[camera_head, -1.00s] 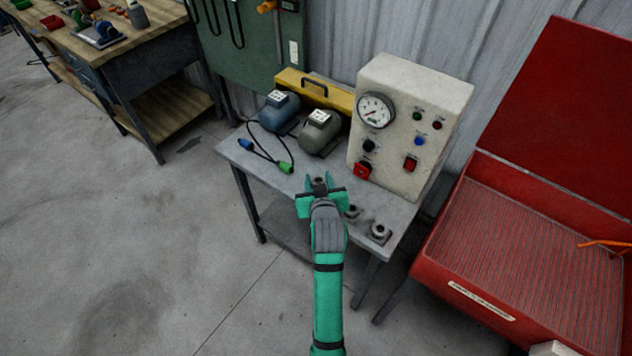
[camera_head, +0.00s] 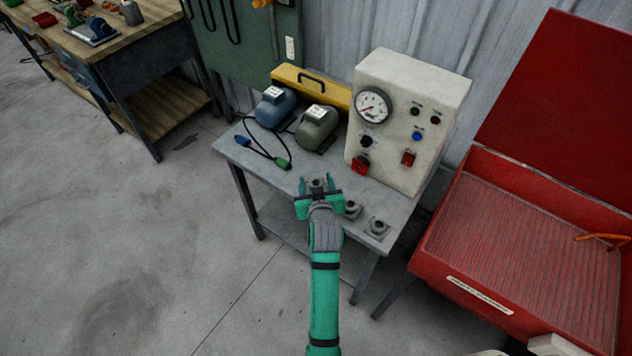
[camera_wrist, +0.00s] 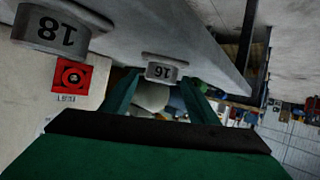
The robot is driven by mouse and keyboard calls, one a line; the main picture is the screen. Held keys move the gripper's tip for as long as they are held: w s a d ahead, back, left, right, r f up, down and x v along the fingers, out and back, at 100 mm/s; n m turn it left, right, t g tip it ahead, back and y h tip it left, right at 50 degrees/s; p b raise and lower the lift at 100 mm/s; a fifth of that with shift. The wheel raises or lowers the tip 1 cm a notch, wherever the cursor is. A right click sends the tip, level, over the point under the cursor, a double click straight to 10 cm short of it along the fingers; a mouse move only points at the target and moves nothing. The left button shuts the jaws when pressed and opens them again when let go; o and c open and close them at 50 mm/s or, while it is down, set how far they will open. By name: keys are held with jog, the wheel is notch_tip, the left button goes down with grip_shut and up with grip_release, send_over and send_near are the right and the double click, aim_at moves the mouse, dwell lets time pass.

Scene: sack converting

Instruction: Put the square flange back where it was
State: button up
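My gripper (camera_head: 317,187) is over the front of the grey metal table, its two green fingers apart. A small grey flange (camera_head: 318,184) shows between the fingers, with gaps at its sides. In the wrist view, which is upside down, this flange (camera_wrist: 163,71) is marked 16 and lies at the fingertips. A second flange (camera_head: 352,209), beside the gripper on the right, appears to be the one marked 18 in the wrist view (camera_wrist: 50,28). A third flange (camera_head: 377,229), with a square-looking base, sits near the table's right front corner. Base shapes are hard to tell.
The table (camera_head: 240,155) also bears a blue motor (camera_head: 274,108), a grey-green motor (camera_head: 317,128), a cable with blue and green plugs (camera_head: 283,163) and a pale gauge box (camera_head: 405,125). Floor at left is clear.

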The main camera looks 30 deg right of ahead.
jog(key=shift+s+r, duration=0.1)
jog(key=shift+r, duration=0.05)
jog(key=v, duration=1.2)
jog(key=s+a+f+t+y, duration=0.1)
jog(key=s+a+f, duration=0.25)
jog(key=a, duration=0.45)
jog(key=s+a+f, duration=0.3)
jog(key=s+a, duration=0.2)
jog(key=a, duration=0.4)
jog(key=s+a+r+n+t+y, duration=0.1)
jog(key=s+a+r+y, duration=0.1)
jog(key=s, duration=0.8)
jog(key=s+a+r+n+t+y, duration=0.1)
jog(key=s+a, duration=0.3)
jog(key=s, duration=0.6)
jog(key=shift+r+n+y, duration=0.4)
jog(key=shift+r+n, duration=0.2)
